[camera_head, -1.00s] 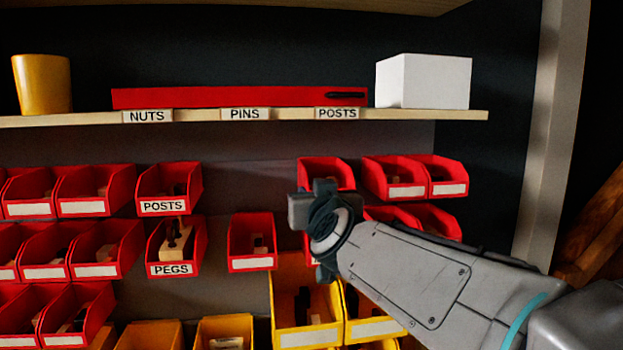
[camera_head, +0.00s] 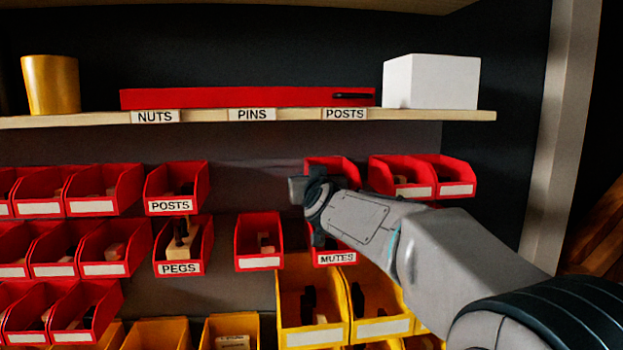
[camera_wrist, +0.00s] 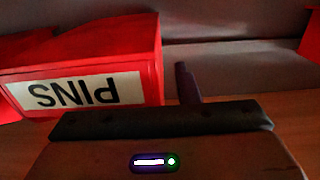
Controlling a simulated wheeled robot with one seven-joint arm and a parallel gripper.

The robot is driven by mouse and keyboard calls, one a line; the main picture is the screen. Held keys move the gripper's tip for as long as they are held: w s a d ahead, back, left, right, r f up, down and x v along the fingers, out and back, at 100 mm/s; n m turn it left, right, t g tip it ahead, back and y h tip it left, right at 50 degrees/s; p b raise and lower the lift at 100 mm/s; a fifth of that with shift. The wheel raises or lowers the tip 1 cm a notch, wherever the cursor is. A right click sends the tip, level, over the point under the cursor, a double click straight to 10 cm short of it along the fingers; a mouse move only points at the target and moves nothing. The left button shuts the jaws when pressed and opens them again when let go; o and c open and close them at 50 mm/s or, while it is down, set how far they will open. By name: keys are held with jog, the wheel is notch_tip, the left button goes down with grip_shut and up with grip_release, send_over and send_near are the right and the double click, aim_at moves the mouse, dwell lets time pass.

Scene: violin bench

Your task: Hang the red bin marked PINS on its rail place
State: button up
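In the wrist view, the red bin marked PINS (camera_wrist: 85,75) fills the upper left, and its label reads upside down. The dark front bar of my gripper (camera_wrist: 165,118) crosses the lower middle, just in front of the bin; a gap or contact cannot be judged. In the head view, my gripper (camera_head: 316,200) is in front of a red bin (camera_head: 330,168) in the upper row, whose label is hidden behind it. Its fingertips are not clear. An empty stretch of rail (camera_head: 255,185) lies between the POSTS bin (camera_head: 176,188) and that bin.
The MUTES bin (camera_head: 334,258) hangs just below my gripper. Other red bins (camera_head: 400,178) hang to the right and several more to the left, with yellow bins (camera_head: 315,325) below. A shelf (camera_head: 420,115) with a PINS label (camera_head: 252,114) runs above.

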jog(key=shift+w, duration=0.1)
grip_shut()
dwell(0.3)
jog(key=shift+r+p, duration=0.85)
jog(key=shift+p, duration=0.1)
dwell(0.9)
jog(key=shift+s+d, duration=0.15)
jog(key=shift+s, duration=0.65)
jog(key=shift+s+d, duration=0.15)
jog(key=shift+s, duration=0.6)
dwell(1.2)
jog(key=s+d+p, duration=0.1)
jog(key=s+d, duration=0.2)
jog(key=s, duration=1.3)
jog(key=shift+s+d, duration=0.15)
jog(key=shift+s, duration=0.15)
dwell(1.1)
